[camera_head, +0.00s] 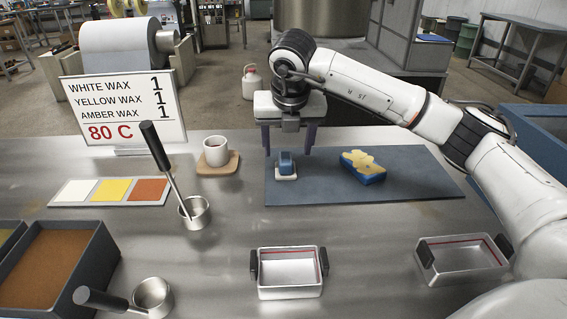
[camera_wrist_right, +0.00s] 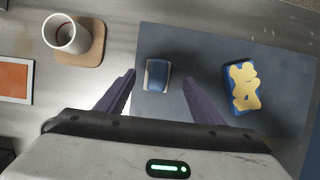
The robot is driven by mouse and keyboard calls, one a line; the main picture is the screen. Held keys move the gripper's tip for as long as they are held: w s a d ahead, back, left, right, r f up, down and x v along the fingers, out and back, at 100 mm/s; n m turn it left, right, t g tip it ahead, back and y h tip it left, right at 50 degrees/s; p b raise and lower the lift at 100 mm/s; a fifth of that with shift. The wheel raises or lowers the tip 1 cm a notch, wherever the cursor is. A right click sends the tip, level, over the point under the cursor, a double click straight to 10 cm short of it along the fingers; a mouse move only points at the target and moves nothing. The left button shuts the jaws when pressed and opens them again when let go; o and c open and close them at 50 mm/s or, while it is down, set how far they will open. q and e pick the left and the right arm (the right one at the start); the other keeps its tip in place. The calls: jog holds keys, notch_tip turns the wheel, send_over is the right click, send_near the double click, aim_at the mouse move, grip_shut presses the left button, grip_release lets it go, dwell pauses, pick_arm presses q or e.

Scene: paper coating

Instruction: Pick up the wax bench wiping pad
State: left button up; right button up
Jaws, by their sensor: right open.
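A small wiping pad with a blue block-like top and a pale base (camera_head: 286,166) sits on the dark blue mat (camera_head: 420,175), near its left end. It also shows in the right wrist view (camera_wrist_right: 157,75). A blue sponge-like block with a yellow, wax-like layer on top (camera_head: 362,167) lies to its right on the mat. My right gripper (camera_head: 288,151) points down over the small pad, with its two dark fingers apart and nothing held between them. In the right wrist view the small pad appears between the fingertips. My left gripper is not in view.
A mug (camera_head: 216,151) stands on a wooden coaster left of the mat. A metal ladle cup (camera_head: 194,212) with a long dark handle stands nearer. Metal trays (camera_head: 290,292) (camera_head: 462,259) lie in front of the mat. A wax sign (camera_head: 125,112) stands at back left.

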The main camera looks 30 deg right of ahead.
aim_at(285, 156)
jog(key=x, duration=0.5)
jog(key=shift+w+a+f, duration=0.1)
jog(key=shift+w+f, duration=0.1)
jog(key=shift+f, duration=0.15)
jog(key=c, duration=1.2)
